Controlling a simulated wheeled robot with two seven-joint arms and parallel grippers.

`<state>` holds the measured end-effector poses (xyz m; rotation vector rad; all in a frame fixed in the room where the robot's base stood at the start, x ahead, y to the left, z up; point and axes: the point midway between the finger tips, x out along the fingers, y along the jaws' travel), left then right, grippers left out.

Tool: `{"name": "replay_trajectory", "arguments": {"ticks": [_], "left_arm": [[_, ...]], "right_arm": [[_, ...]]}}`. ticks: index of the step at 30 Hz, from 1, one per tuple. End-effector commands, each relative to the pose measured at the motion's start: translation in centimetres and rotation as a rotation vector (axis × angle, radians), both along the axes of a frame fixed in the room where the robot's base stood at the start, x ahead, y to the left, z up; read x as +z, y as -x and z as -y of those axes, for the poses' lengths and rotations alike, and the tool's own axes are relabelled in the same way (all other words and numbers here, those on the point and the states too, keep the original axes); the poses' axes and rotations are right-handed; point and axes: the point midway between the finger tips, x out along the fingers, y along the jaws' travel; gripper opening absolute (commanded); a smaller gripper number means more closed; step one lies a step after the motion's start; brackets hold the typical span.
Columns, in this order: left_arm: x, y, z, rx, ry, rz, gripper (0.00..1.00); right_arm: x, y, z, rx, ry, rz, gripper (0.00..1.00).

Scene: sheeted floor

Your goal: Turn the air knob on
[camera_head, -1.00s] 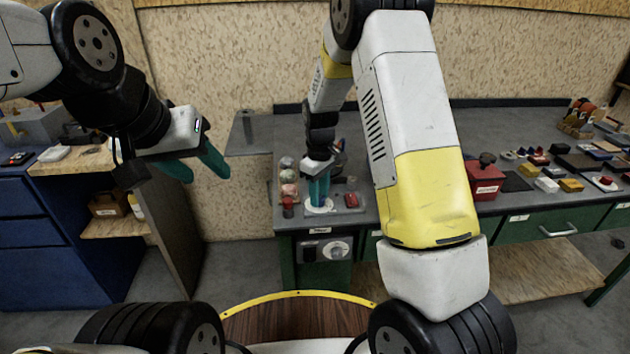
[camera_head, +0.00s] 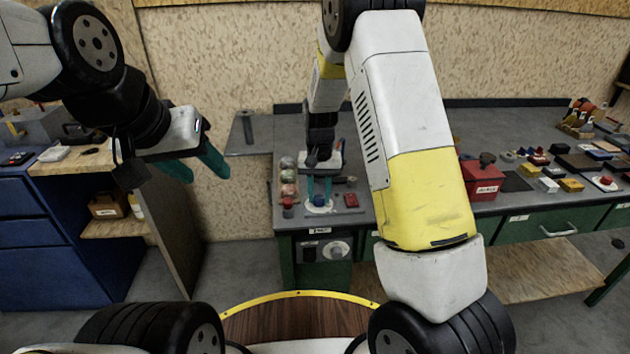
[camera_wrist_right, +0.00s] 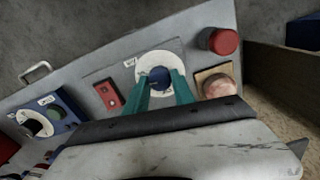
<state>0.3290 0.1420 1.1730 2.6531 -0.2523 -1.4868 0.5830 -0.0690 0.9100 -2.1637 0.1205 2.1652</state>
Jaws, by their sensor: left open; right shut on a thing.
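A blue knob (camera_head: 318,199) sits on a white round dial (camera_head: 318,210) near the front left of the grey bench top. The knob also shows in the right wrist view (camera_wrist_right: 159,75), in the middle of the white dial plate (camera_wrist_right: 155,59). My right gripper (camera_head: 319,203) points down at the dial. Its two teal fingers are shut on the blue knob, one on each side, and hide part of it. My left gripper (camera_head: 208,178) is open and empty, in the air left of the bench. Labels are too small to read.
A red switch (camera_head: 351,200) lies right of the dial, and several round buttons (camera_head: 288,189) stand left of it. A red box (camera_head: 484,180) and several small parts are further right.

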Motion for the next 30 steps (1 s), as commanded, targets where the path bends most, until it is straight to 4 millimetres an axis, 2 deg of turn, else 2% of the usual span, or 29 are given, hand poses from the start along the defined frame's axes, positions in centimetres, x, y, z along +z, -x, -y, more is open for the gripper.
{"name": "replay_trajectory", "arguments": {"ticks": [6, 15, 30], "left_arm": [[0.0, 0.0, 0.0, 0.0, 0.0, 0.0, 0.49], [0.0, 0.0, 0.0, 0.0, 0.0, 0.0, 0.49], [0.0, 0.0, 0.0, 0.0, 0.0, 0.0, 0.49]], "right_arm": [[0.12, -0.12, 0.01, -0.175, -0.001, 0.003, 0.0], [0.14, -0.14, 0.01, -0.333, 0.0, 0.004, 0.0], [0.14, -0.15, 0.01, -0.396, -0.001, 0.004, 0.0]]}}
